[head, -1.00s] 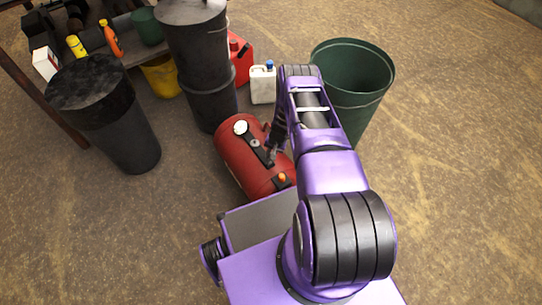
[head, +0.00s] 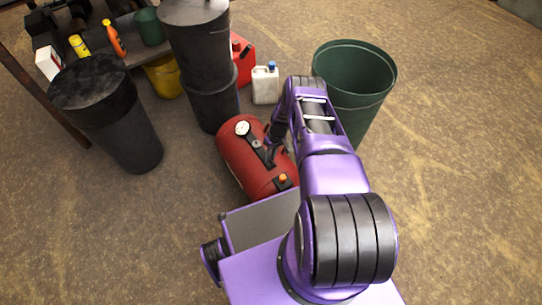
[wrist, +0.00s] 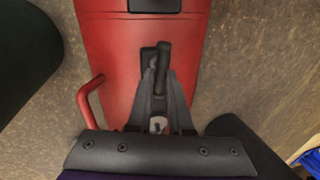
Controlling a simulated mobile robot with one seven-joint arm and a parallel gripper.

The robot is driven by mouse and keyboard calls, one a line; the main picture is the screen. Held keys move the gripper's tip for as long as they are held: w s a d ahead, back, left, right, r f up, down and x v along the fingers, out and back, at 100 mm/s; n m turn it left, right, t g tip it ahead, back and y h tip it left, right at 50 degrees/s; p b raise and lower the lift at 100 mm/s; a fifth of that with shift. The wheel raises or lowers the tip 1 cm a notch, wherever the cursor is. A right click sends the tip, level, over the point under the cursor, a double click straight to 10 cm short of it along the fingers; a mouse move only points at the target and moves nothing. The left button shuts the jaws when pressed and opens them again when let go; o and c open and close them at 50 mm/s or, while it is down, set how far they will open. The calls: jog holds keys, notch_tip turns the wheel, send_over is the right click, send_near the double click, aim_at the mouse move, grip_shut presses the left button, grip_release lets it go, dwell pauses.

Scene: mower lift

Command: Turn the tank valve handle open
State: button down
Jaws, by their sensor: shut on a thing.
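The red tank (head: 237,163) lies on its side on the floor, just beyond my base, with a round white gauge (head: 242,128) and an orange knob (head: 282,179) on it. In the wrist view the tank (wrist: 112,60) fills the middle. The black valve handle (wrist: 164,56) sticks up from a dark fitting on the tank. My gripper (wrist: 161,82) is shut on the handle, with a finger on each side of it. In the head view my gripper (head: 270,151) is small and dark against the tank, partly hidden by my arm.
A green bin (head: 355,80) stands right of my arm. A white jug (head: 265,84), a red can (head: 242,60) and dark bins (head: 115,120) stand behind and left of the tank. A red bent pipe (wrist: 88,100) juts from the tank's side. Floor at right is clear.

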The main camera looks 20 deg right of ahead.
jog(key=shift+n, duration=0.5)
jog(key=c, duration=0.8)
grip_release()
jog(key=shift+c, duration=0.2)
jog(key=d+r+p, duration=0.3)
jog(key=r, duration=1.4)
jog(key=shift+w+d, duration=0.15)
jog(key=shift+w, duration=0.15)
